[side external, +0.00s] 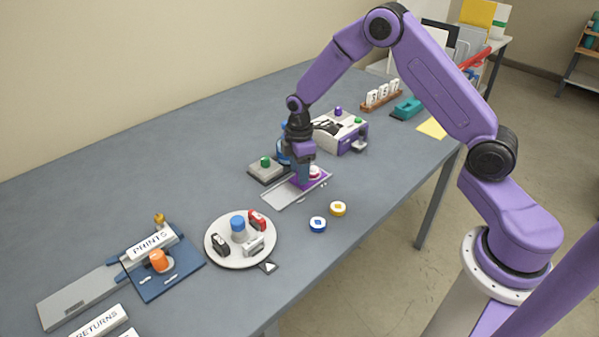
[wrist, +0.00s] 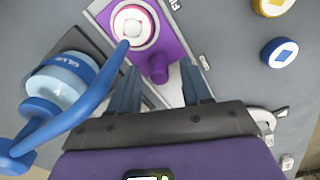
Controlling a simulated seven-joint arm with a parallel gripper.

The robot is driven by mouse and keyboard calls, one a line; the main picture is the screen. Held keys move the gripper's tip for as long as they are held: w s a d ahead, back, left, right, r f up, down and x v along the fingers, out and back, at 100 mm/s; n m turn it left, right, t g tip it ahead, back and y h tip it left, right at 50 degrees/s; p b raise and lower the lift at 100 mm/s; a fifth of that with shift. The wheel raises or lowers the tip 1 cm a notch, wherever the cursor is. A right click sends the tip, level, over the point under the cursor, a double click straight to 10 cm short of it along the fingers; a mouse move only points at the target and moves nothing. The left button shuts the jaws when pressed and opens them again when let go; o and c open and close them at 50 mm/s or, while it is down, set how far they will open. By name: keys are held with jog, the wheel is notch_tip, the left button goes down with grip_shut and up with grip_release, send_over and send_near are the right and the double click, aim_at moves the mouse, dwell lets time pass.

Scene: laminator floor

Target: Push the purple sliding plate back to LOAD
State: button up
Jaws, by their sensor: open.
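The purple sliding plate (side external: 323,180) sits at the right-hand end of a pale grey rail (side external: 279,194) in the side view. In the wrist view the plate (wrist: 178,42) carries a round white and red piece (wrist: 134,26) and has an upright purple knob (wrist: 157,68) at its near edge. My gripper (side external: 303,181) is low over the plate. In the wrist view its two fingers (wrist: 158,80) are apart, one on each side of the knob, with gaps visible. Whether the fingertips touch the plate is unclear. The LOAD marking is not readable.
A blue glue bottle (wrist: 68,82) stands close beside my left finger in the wrist view. Blue (side external: 318,224) and yellow (side external: 338,209) discs lie in front of the rail. A purple-white machine (side external: 343,133) stands behind. A round turntable (side external: 215,247) is left of the rail.

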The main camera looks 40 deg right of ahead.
jog(key=shift+f, duration=0.6)
grip_shut()
jog(key=a, duration=0.9)
jog(key=shift+a, duration=0.35)
grip_release()
jog(key=shift+d, duration=0.1)
